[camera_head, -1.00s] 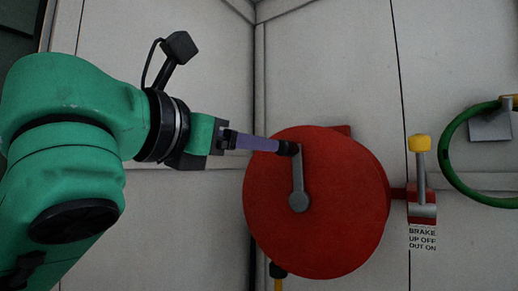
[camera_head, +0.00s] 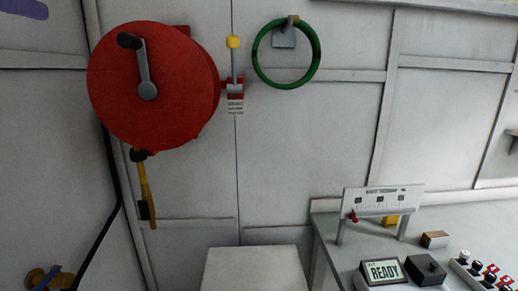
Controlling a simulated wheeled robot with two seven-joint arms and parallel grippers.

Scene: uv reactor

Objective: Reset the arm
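A purple, round-ended piece (camera_head: 24,9) cuts into the top left corner of the head view. It looks like a finger of my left gripper, with the rest of the gripper and arm out of frame, so I cannot tell whether it is open or shut. The red reel (camera_head: 165,95) hangs on the wall at the upper left. Its grey crank (camera_head: 144,70) points up with a black knob (camera_head: 129,41) at its end, and nothing touches the knob. My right gripper is not in view.
A yellow-topped brake lever (camera_head: 233,50) and a green hose ring (camera_head: 261,58) are on the wall. A yellow nozzle (camera_head: 146,190) hangs below the reel. A bench with a READY display (camera_head: 382,271) is at the lower right. A pale box (camera_head: 255,268) stands left of it.

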